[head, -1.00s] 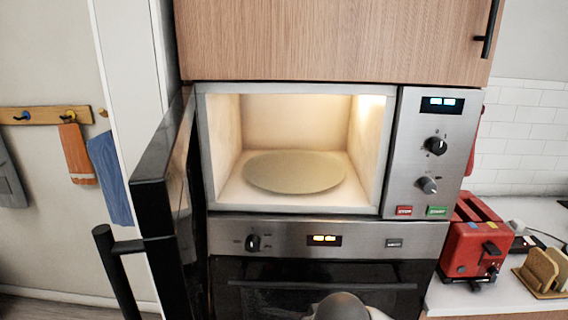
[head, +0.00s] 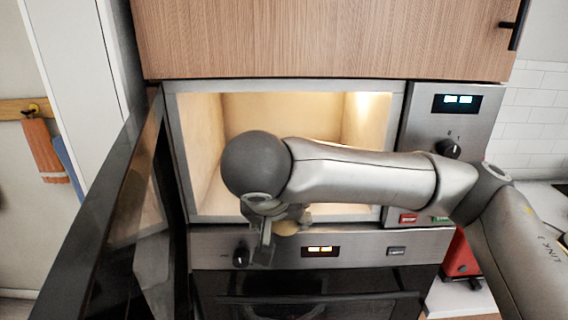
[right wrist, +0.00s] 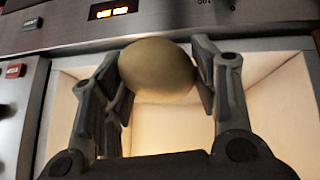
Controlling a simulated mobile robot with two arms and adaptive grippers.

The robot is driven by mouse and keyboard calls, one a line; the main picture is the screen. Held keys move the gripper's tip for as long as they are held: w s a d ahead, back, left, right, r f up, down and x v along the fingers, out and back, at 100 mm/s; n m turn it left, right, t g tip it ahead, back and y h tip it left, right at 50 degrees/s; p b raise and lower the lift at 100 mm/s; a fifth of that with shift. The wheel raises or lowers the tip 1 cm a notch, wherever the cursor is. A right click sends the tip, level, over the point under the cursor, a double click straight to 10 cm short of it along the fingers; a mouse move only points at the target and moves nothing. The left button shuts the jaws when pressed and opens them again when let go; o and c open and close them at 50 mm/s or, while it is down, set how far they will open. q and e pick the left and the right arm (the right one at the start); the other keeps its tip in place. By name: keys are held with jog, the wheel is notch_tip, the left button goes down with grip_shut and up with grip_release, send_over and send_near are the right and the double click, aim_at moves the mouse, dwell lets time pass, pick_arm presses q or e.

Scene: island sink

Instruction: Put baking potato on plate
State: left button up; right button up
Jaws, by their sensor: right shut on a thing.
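The baking potato (right wrist: 156,70), pale tan and rounded, sits between the two fingers of my right gripper (right wrist: 162,80) in the right wrist view. The fingers press on it from both sides, so the gripper is shut on it. In the head view the right gripper (head: 272,236) hangs before the lower front edge of the open microwave, with a bit of the potato (head: 288,228) showing beside the fingers. The round plate inside the microwave is hidden behind my right arm. My left gripper is not in view.
The lit microwave (head: 408,100) has its dark door (head: 105,205) swung open at the left. A control panel (head: 455,125) is at its right, and an oven (head: 330,290) below. A red toaster (head: 462,255) is partly hidden behind my arm.

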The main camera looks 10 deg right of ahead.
jog(key=w+d, duration=0.1)
jog(key=w, duration=0.3)
jog(key=w+d+p, duration=0.1)
jog(key=w+d, duration=0.1)
jog(key=w, duration=0.2)
jog(key=w+d, duration=0.2)
jog(key=w, duration=0.2)
jog(key=shift+r, duration=0.2)
jog(key=w+p, duration=0.1)
jog(key=w+d+p, duration=0.1)
jog(key=w, duration=0.1)
jog(key=w+d+p, duration=0.1)
jog(key=shift+w, duration=0.25)
jog(key=shift+f+p, duration=0.35)
jog(key=shift+p, duration=0.05)
jog(key=shift+s+a, duration=0.1)
jog(key=shift+f, duration=0.15)
jog(key=o, duration=1.2)
jog(key=shift+o, duration=0.2)
